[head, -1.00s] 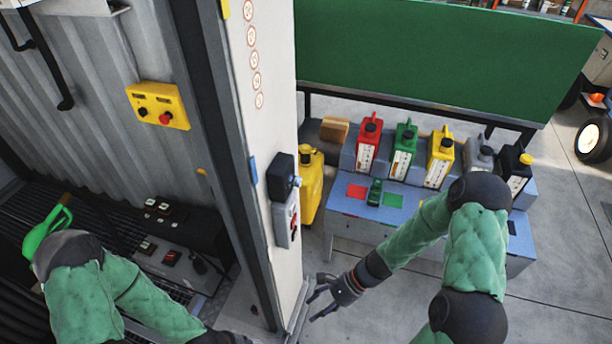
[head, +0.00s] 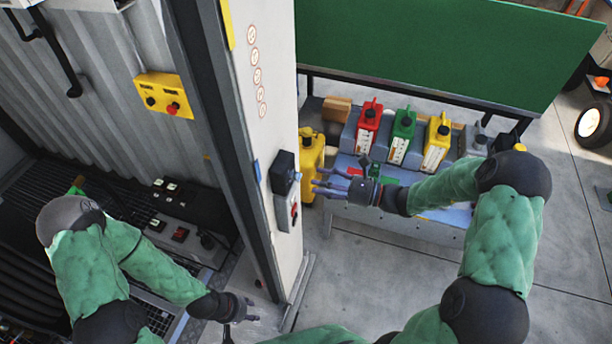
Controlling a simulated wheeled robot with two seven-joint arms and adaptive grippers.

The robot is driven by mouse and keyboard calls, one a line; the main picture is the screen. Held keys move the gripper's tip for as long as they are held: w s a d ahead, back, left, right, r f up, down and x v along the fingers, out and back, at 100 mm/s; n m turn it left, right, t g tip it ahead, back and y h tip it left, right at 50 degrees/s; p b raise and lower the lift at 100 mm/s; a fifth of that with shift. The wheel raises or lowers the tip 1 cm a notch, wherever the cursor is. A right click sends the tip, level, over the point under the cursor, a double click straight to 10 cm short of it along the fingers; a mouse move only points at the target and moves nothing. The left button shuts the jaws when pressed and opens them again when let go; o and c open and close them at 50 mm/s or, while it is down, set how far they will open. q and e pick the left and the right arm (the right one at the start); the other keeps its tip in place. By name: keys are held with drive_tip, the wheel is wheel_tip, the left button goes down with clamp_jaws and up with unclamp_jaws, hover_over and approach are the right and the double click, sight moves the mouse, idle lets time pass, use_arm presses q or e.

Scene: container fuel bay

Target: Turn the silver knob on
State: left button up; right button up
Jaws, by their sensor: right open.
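A small silver knob (head: 297,177) sticks out from the right side of a dark box (head: 282,172) on the pale post. My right gripper (head: 319,184) is open and empty just right of the knob, its fingers pointing left toward it. A small gap seems to separate them, but depth is hard to judge. My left gripper (head: 246,309) is low, left of the post's foot, holding nothing that I can see. Its jaw opening is unclear.
Below the box is a grey panel with a red switch (head: 294,213). A yellow control box (head: 164,95) hangs on the corrugated wall. Red (head: 368,127), green (head: 402,137) and yellow (head: 437,142) canisters stand on the bench behind my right arm. The floor at lower right is clear.

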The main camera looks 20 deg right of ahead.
sight(299, 177)
drive_tip(key=shift+x, duration=2.7)
drive_tip(key=shift+c, duration=0.3)
clamp_jaws()
